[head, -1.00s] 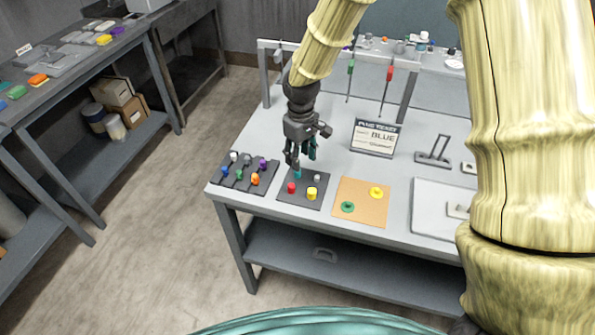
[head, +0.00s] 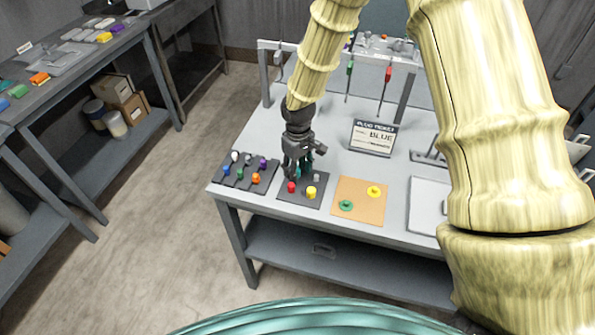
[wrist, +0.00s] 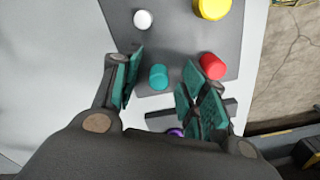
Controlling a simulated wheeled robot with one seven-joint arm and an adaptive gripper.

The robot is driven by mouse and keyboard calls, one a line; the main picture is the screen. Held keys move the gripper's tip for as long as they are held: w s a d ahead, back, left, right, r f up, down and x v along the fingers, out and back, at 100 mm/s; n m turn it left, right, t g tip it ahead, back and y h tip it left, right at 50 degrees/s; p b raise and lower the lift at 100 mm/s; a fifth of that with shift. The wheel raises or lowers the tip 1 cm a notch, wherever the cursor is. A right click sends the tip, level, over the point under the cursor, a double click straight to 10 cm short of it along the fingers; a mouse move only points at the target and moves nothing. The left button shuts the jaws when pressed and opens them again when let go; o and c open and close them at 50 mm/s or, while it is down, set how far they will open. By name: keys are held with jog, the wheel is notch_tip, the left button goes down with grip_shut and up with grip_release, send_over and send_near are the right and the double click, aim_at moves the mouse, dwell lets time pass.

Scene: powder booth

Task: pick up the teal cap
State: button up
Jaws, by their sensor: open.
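The teal cap (wrist: 158,77) stands on a dark mat (wrist: 172,35) in the wrist view, between the two open fingers of my gripper (wrist: 157,92). The finger pads are teal too, and a gap shows on each side of the cap. A red cap (wrist: 212,66) sits close beside the right finger. In the head view my gripper (head: 297,172) is low over the back left of the dark mat (head: 290,198) and hides the teal cap.
On the mat are also a yellow cap (head: 311,192) and a pale cap (wrist: 143,19). A rack of several coloured plugs (head: 245,172) lies to the left, an orange board (head: 359,208) with green and yellow pieces to the right. A BLUE ticket sign (head: 373,138) stands behind.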

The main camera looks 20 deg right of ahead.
jog(key=c, duration=0.7)
jog(key=shift+c, duration=0.2)
jog(key=shift+r, duration=0.15)
